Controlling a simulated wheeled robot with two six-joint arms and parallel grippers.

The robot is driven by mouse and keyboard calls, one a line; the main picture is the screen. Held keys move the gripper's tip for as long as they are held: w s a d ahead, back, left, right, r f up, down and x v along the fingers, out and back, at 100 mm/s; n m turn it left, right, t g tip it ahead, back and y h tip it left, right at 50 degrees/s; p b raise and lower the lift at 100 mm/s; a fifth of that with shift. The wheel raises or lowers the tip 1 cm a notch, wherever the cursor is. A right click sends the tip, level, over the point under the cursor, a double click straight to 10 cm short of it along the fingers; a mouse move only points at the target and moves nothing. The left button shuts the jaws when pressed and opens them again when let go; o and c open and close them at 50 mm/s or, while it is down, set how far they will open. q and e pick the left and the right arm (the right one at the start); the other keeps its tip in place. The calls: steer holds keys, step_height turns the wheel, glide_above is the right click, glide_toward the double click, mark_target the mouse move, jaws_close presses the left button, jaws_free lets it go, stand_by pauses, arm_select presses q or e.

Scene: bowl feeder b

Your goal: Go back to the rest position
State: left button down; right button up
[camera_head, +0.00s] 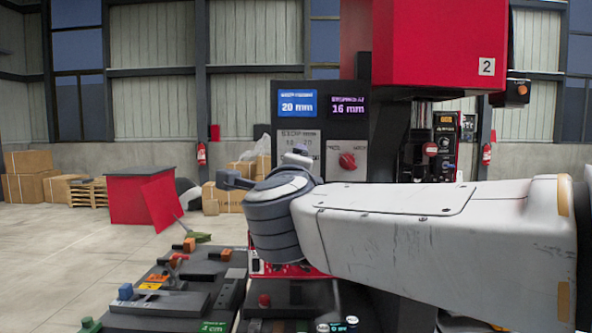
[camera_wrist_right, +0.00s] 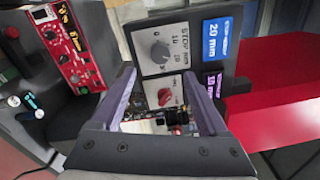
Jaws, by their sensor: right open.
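My right gripper (camera_wrist_right: 158,76) is open in the wrist view, with its two fingers spread apart and nothing between them. The fingers point toward a machine panel with a grey knob (camera_wrist_right: 160,52) and a red knob (camera_wrist_right: 165,97). In the head view my right arm (camera_head: 430,215) reaches in from the right across the front of the machine. Its jaws cannot be made out clearly there behind the wrist joint. My left gripper does not show in either view.
The panel carries a blue 20 mm display (camera_head: 298,104) and a purple 16 mm display (camera_head: 347,105). A red machine head (camera_head: 438,45) hangs above my arm. A dark bench (camera_head: 170,303) with several coloured-handled tools is at lower left. Open floor lies farther left.

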steer(key=shift+s, duration=0.2)
steer(key=w+d+f+n+g+y, duration=0.1)
steer(key=d+f+n+g+y, duration=0.15)
steer(key=f+n, duration=0.7)
steer(key=w+d+f+n+g+y, duration=0.1)
steer(key=w+d+f+n+g, duration=0.25)
steer(key=f, duration=1.05)
steer(key=s+d+f+n+g+h, duration=0.1)
steer(key=s+d+f+n+g, duration=0.4)
steer(key=s+f, duration=0.55)
steer(key=s+d+f+n+g+h, duration=0.25)
steer(key=s+d+f+g, duration=0.25)
steer(key=s+d+f, duration=0.5)
steer(key=s+a+r+n+g+p, duration=0.1)
steer(key=s+a+r+n+p, duration=0.1)
steer(key=s+a+r+n, duration=0.2)
steer(key=s+a+r+n+g+y+p, duration=0.1)
steer(key=s+a+r+n+p, duration=0.2)
steer(key=s+a+r, duration=0.3)
steer(key=s+a+n, duration=0.1)
steer(key=s+a, duration=0.2)
steer(key=a, duration=0.2)
steer(key=shift+s+a+r+g+y+p, duration=0.15)
steer(key=shift+a+r+g+y+p, duration=0.15)
steer(key=shift+r+p, duration=0.1)
